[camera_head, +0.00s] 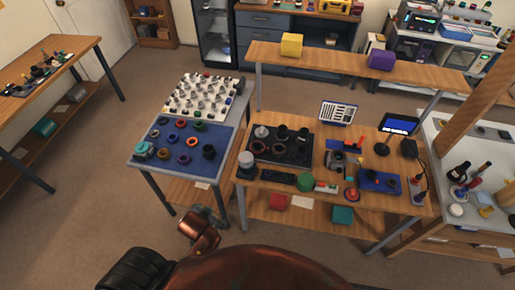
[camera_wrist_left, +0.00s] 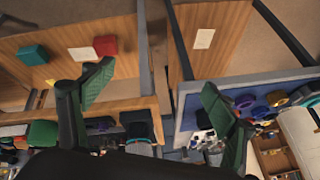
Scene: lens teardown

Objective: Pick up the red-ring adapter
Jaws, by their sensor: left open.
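On the blue mat (camera_head: 165,160) of the left table, several ring-shaped adapters lie spread out. An orange-red ring (camera_head: 192,142) lies near its middle and a dark red ring (camera_head: 181,124) near its back. I cannot tell for sure which is the red-ring adapter. In the left wrist view my left gripper (camera_wrist_left: 157,75) is open and empty, its two green fingers wide apart. The mat's edge (camera_wrist_left: 188,108) shows beside the right finger, with a few rings beyond, partly hidden. The gripper is apart from them. My right gripper is in neither view.
A white tray of small parts (camera_head: 203,97) stands behind the mat. The workbench at right holds a black tray (camera_head: 283,157), a green cylinder (camera_head: 305,182) and a blue tray (camera_head: 380,183). A raised shelf (camera_head: 350,66) spans its back. Low shelves hold a red box (camera_wrist_left: 105,45).

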